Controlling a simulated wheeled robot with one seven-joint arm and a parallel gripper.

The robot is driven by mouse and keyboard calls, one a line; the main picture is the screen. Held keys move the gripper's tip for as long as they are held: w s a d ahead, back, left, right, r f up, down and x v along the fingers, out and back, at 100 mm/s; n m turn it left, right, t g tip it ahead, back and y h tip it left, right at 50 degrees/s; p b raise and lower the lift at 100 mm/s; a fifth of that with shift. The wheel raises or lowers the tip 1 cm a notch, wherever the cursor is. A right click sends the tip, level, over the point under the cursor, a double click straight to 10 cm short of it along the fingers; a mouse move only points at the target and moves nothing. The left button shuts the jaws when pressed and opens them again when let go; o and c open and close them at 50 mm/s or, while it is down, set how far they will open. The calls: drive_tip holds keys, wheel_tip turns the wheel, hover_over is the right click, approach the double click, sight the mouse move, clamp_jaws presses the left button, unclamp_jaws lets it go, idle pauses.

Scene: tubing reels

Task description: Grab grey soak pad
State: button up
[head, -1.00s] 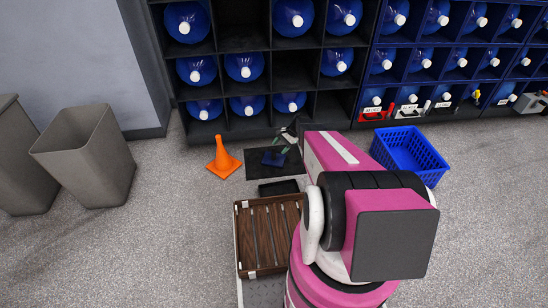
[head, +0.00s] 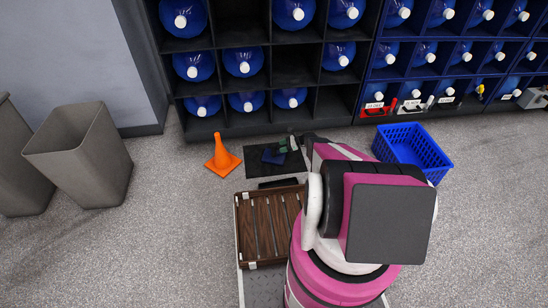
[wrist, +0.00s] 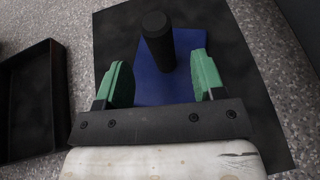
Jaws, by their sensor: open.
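The blue sheet (head: 273,157) lies on a flat dark mat (head: 295,168); the mat also shows in the wrist view (wrist: 262,125). My gripper (wrist: 160,75) is open, with green fingers apart and nothing held. The cylinder appears between and beyond the fingers, with no visible contact. In the head view my gripper (head: 287,146) is over the mat's upper right part.
A black tray (wrist: 32,100) is near the mat, and a slatted wooden crate (head: 268,228) is in front. A blue basket (head: 412,148) is at right. Shelves of blue bottles (head: 243,62) stand behind; grey bins (head: 85,155) stand left.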

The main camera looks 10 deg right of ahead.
drive_tip(key=shift+x, duration=1)
hover_over(272, 156)
drive_tip(key=shift+w+f, duration=0.4)
drive_tip(key=shift+f, duration=0.1)
drive_tip(key=shift+c, duration=0.3)
clamp_jaws()
drive_tip(key=shift+r, duration=0.1)
